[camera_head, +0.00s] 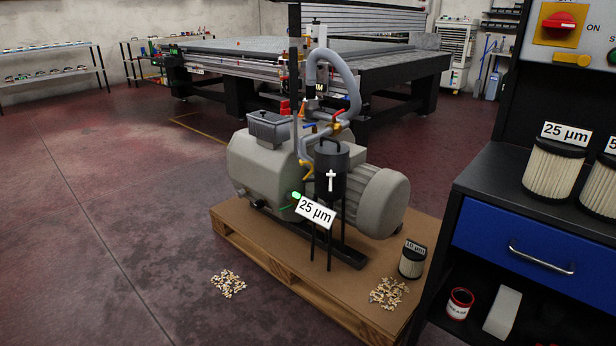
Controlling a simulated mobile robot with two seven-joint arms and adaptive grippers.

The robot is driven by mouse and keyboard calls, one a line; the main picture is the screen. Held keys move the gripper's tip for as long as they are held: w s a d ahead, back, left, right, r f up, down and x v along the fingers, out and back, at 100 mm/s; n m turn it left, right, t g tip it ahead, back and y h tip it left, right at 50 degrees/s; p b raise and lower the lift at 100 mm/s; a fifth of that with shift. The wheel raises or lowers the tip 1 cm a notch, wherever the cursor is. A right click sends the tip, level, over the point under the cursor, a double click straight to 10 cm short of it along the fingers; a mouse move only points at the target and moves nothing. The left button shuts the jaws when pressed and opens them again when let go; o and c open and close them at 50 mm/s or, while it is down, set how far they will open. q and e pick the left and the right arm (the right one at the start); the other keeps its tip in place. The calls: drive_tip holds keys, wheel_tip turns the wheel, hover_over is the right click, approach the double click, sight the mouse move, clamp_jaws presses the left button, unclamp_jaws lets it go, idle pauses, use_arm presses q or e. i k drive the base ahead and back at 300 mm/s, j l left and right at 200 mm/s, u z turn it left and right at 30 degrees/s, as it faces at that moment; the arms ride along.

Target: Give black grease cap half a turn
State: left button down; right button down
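A grey vacuum pump (265,165) with a ribbed motor end (382,203) sits on a wooden pallet. I cannot tell which part is the black grease cap; no small cap stands out at this size. A green-tipped part (296,195) and a white "25 µm" label (316,211) are beside the canister. Neither of my grippers is in view.
The pallet (262,250) holds a small filter (412,260) and scattered bits (389,293); more bits (228,283) lie on the floor. A dark cabinet (451,240) with a blue drawer (535,250) and filters (553,170) blocks the right. Floor at left is clear.

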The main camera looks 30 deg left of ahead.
sight(259, 204)
drive_tip(key=i+j, duration=0.2)
drive_tip(key=j, duration=0.15)
drive_tip(key=i+j+z, duration=0.1)
drive_tip(key=i+j, duration=0.25)
drive_tip(key=j, duration=0.3)
drive_tip(key=i+j, duration=0.2)
drive_tip(key=j, duration=0.15)
drive_tip(key=z, duration=0.05)
